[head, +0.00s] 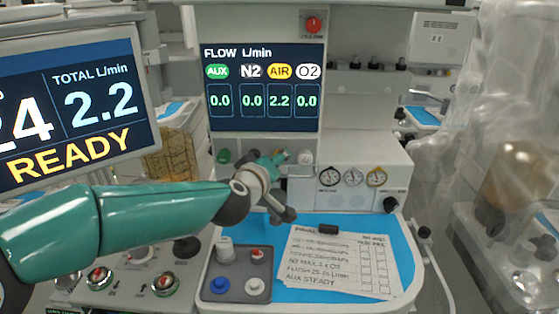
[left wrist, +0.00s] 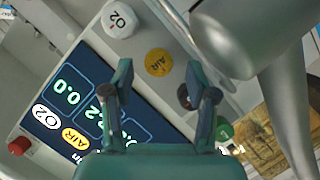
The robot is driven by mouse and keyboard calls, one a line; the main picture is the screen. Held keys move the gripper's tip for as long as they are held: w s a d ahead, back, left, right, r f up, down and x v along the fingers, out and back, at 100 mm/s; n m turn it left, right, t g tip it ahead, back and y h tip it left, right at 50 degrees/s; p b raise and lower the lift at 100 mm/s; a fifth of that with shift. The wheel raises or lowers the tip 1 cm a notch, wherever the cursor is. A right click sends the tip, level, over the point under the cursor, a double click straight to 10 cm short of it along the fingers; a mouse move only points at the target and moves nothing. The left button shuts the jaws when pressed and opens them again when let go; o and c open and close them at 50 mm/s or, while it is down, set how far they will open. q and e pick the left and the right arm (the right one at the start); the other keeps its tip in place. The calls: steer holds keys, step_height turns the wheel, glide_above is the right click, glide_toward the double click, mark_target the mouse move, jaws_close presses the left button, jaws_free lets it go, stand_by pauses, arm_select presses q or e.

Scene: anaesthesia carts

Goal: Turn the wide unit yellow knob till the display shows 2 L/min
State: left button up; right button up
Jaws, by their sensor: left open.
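The yellow AIR knob (left wrist: 158,62) shows in the left wrist view, face on, just beyond and between my spread fingertips. In the head view my gripper hides it. My left gripper (head: 277,160) is at the knob row under the display; in the left wrist view its two fingers (left wrist: 157,85) stand apart with nothing visibly held. Whether they touch the knob I cannot tell. The wide unit's flow display (head: 264,88) reads AIR 2.2 and 0.0 for AUX, N2 and O2. It also shows rotated in the left wrist view (left wrist: 75,95). My right gripper is not in view.
The white O2 knob (left wrist: 119,20) neighbours the yellow one. A green knob (head: 223,156) sits left in the row. A screen (head: 75,100) at left reads total 2.2 L/min and READY. Gauges (head: 353,176) are at right. A paper checklist (head: 335,262) lies on the blue worktop.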

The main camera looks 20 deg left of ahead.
arm_select(q)
steer(key=v, duration=0.7)
steer(key=shift+s, duration=0.4)
